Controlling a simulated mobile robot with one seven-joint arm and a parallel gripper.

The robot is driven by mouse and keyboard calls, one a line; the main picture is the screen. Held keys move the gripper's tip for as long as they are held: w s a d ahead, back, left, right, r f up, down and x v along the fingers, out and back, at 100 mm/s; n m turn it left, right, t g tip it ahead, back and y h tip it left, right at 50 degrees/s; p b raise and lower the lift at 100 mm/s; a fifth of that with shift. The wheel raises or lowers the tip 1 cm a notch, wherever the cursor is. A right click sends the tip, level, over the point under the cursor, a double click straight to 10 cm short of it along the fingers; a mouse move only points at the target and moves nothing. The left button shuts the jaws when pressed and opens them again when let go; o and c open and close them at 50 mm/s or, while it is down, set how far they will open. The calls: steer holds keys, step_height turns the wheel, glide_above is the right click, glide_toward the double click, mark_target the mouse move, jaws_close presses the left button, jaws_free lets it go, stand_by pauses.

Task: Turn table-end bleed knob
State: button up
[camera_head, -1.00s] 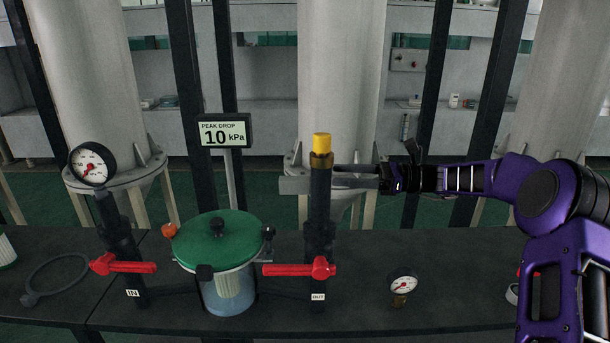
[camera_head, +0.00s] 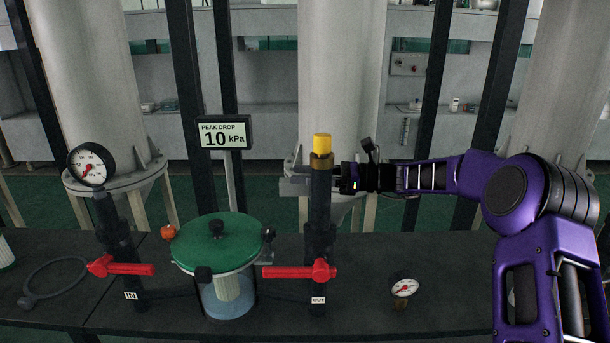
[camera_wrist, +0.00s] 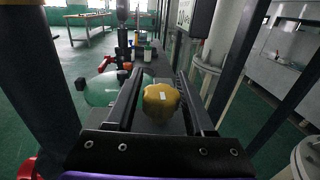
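A yellow lobed knob (camera_wrist: 160,101) with a white mark on its face shows in the wrist view. It appears between the two long dark fingers of my gripper (camera_wrist: 158,74), with a gap on each side; its depth relative to the fingertips is unclear. My gripper (camera_head: 290,185) is open. In the head view it reaches left behind the dark OUT post (camera_head: 320,207), which hides part of the fingers. This post has a yellow cap (camera_head: 322,145) on top. The lobed knob cannot be made out in the head view.
A green-lidded vessel (camera_head: 218,245) stands left of the OUT post, with red handles (camera_head: 122,268) on both posts. A display (camera_head: 223,132) reads 10 kPa. A gauge (camera_head: 88,165) tops the IN post; another gauge (camera_head: 404,284) sits at the table's right.

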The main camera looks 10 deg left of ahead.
jaws_close()
steer(key=shift+t, duration=0.3)
steer(key=shift+w+m+t+b, duration=0.2)
steer(key=shift+m+t, duration=0.65)
steer(key=shift+t, duration=0.35)
steer(key=shift+w+m+t+b, duration=0.1)
steer(key=shift+w+m+t, duration=0.15)
steer(key=shift+m+t, duration=0.75)
steer(key=shift+w+m+t+b, duration=0.2)
steer(key=shift+m+t, duration=0.45)
steer(key=shift+t, duration=0.75)
steer(key=shift+o, duration=1.9)
jaws_free()
steer(key=shift+d, duration=0.15)
